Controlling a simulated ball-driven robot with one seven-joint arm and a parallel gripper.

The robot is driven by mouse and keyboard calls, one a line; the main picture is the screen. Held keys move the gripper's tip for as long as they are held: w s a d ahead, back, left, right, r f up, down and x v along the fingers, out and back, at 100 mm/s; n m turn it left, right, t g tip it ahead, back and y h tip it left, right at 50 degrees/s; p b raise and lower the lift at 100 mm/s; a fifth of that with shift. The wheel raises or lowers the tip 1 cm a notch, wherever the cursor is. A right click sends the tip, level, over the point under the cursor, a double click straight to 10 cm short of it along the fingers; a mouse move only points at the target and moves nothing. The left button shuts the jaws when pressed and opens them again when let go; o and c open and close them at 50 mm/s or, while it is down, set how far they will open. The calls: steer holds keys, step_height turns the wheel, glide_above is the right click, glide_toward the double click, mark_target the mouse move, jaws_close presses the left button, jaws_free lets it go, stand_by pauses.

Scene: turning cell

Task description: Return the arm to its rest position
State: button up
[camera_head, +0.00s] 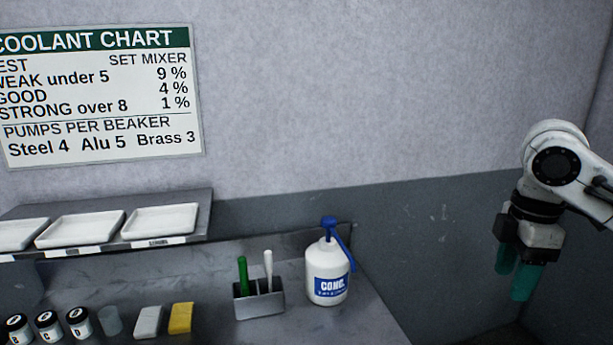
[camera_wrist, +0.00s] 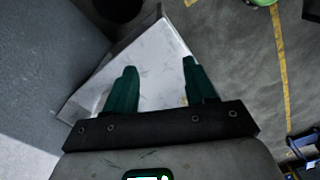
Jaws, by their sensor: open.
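My arm shows at the right of the head view, with my gripper (camera_head: 514,277) pointing down beside the bench's right end. In the head view its two teal fingers look close together because of the angle. In the wrist view my gripper (camera_wrist: 156,85) has its fingers well apart, with nothing between them. Below the fingers in the wrist view is a pale, scuffed flat surface (camera_wrist: 150,60); I cannot tell what it belongs to.
The bench (camera_head: 365,320) carries a white CONC. pump bottle (camera_head: 327,272), a grey holder (camera_head: 259,303) with a green and a white stick, a yellow block (camera_head: 181,318) and several jars. Trays (camera_head: 160,220) stand on a raised shelf. A dark round opening (camera_wrist: 118,8) and yellow-lined floor (camera_wrist: 283,80) show in the wrist view.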

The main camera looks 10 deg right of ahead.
steer(key=w+a+f+m+t+y+b, duration=0.1)
steer(key=w+a+f+t+y+b, duration=0.15)
steer(key=a+f, duration=0.4)
steer(key=w+a+f+m+t+y+b, duration=0.1)
steer(key=w+a+f+y, duration=0.15)
steer(key=a, duration=0.65)
steer(key=s+a+f+m+t+b, duration=0.1)
steer(key=s+a+f+m, duration=0.15)
steer(key=f, duration=0.45)
steer(key=s+a+f+m+t+b, duration=0.1)
steer(key=a+f+m+b, duration=0.1)
steer(key=a+f, duration=0.35)
steer(key=s+d+f+m+g+h+b, duration=0.15)
steer(key=s+f+m, duration=0.25)
steer(key=s+f, duration=0.95)
steer(key=s+d+f+m+g+h+b, duration=0.1)
steer(key=s+d+f+h, duration=0.1)
steer(key=s+f, duration=0.3)
steer(key=s+d+f+m+g+h+b, duration=0.1)
steer(key=s+d+f, duration=0.4)
steer(key=s, duration=0.5)
steer(key=shift+d+f+m+g+h, duration=0.3)
steer(key=shift+m+g+h, duration=0.05)
steer(key=shift+m+g, duration=0.15)
